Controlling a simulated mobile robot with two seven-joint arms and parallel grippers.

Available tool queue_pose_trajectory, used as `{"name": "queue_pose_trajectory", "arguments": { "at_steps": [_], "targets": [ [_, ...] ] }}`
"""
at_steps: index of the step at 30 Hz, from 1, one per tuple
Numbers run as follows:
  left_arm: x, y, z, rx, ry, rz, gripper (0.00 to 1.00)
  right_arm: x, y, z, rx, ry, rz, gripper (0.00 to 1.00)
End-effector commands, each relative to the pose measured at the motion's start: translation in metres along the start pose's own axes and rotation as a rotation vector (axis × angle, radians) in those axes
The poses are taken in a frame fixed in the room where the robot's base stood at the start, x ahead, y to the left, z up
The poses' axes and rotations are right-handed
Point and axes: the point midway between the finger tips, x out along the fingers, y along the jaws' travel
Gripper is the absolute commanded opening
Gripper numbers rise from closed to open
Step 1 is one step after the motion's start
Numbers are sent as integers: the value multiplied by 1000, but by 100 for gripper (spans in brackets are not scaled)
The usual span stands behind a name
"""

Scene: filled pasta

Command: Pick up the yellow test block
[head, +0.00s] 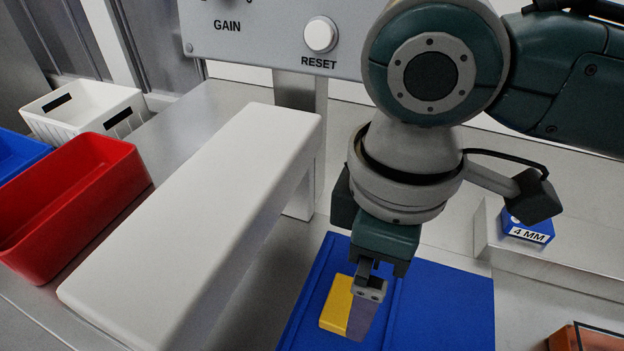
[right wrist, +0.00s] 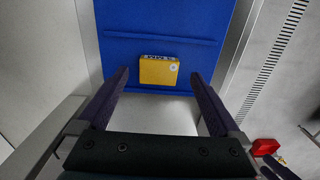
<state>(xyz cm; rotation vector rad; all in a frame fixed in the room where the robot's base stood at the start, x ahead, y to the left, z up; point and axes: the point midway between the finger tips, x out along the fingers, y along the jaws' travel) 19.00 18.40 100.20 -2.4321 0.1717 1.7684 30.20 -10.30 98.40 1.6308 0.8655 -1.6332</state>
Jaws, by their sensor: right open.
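The yellow test block (head: 337,304) lies on a blue mat (head: 440,310) in the head view, partly hidden behind my right gripper (head: 366,300). In the right wrist view the block (right wrist: 158,72) shows whole, with small dark markings along one edge and a pale round spot. It lies ahead, in line with the gap between the two fingers of my right gripper (right wrist: 160,76). The right gripper is open, pointing down, with nothing held. I cannot tell exactly how far its fingertips are above the block. My left gripper is in neither view.
A long white raised block (head: 200,205) stands left of the mat. Beyond it are a red bin (head: 75,200), a blue bin (head: 15,155) and a white basket (head: 85,105). A panel with a RESET button (head: 320,35) stands behind. A blue "4 MM" block (head: 527,230) sits at right.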

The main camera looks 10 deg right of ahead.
Motion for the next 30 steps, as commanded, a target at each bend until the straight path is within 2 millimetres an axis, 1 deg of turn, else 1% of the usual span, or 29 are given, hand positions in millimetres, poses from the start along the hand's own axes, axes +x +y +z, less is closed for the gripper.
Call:
{"name": "queue_pose_trajectory", "arguments": {
  "at_steps": [9,13,19,30],
  "targets": [
    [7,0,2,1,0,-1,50,46,0,0,-1,-1,-1,100],
    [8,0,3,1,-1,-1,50,54,0,0,-1,1,0,100],
    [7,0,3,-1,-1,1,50,54,0,0,-2,2,1,100],
    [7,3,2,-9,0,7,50,53,0,0,-1,1,0,58]
  ]
}}
